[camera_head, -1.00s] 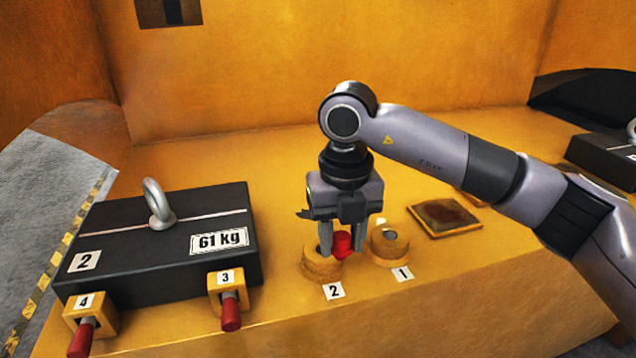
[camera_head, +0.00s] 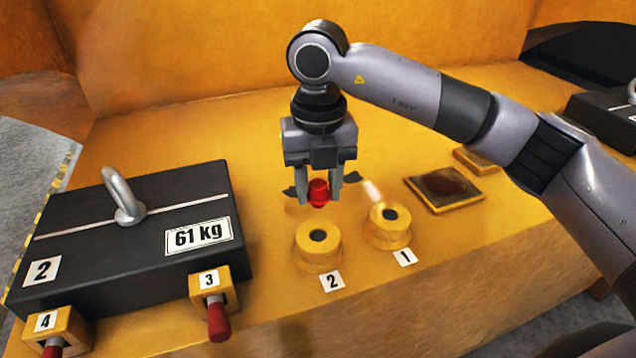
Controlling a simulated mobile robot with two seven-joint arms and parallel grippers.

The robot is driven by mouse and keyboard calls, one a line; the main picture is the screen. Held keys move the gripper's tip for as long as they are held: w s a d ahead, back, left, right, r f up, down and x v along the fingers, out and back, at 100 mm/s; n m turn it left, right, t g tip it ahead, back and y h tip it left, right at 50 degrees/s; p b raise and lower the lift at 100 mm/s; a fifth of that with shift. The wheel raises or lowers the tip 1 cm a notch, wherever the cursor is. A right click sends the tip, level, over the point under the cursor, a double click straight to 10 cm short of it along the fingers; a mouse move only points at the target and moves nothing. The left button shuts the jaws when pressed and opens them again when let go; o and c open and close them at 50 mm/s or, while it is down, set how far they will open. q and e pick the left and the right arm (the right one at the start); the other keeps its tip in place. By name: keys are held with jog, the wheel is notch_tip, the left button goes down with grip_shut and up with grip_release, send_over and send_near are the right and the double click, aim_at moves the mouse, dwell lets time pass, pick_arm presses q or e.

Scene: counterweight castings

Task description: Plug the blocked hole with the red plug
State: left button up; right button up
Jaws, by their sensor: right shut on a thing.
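My right gripper (camera_head: 320,198) is shut on the red plug (camera_head: 319,192), held between its fingertips. Gripper and plug are in the air above and slightly behind the yellow round collar labelled 2 (camera_head: 318,257), apart from it. That collar has a dark round hole on top. I cannot tell for sure from this view which hole is blocked. My left gripper is not in view.
A black 61 kg casting (camera_head: 130,225) with a lifting eye stands at left. Yellow blocks 3 (camera_head: 213,290) and 4 (camera_head: 68,330) with red-ended pins are at its front. A short pale rod (camera_head: 373,191) shows behind collar 1. A square dark-topped plate (camera_head: 444,189) lies right.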

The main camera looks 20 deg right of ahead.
aim_at(318, 205)
jog(key=shift+f+b, duration=2.15)
jog(key=shift+f, duration=0.75)
jog(key=shift+f+b, duration=0.15)
jog(key=shift+b, duration=0.25)
jog(key=shift+f+b, duration=0.8)
jog(key=shift+f, duration=0.2)
jog(key=shift+r, duration=0.1)
jog(key=shift+r+p, duration=0.65)
jog(key=shift+r, duration=0.3)
dwell(0.9)
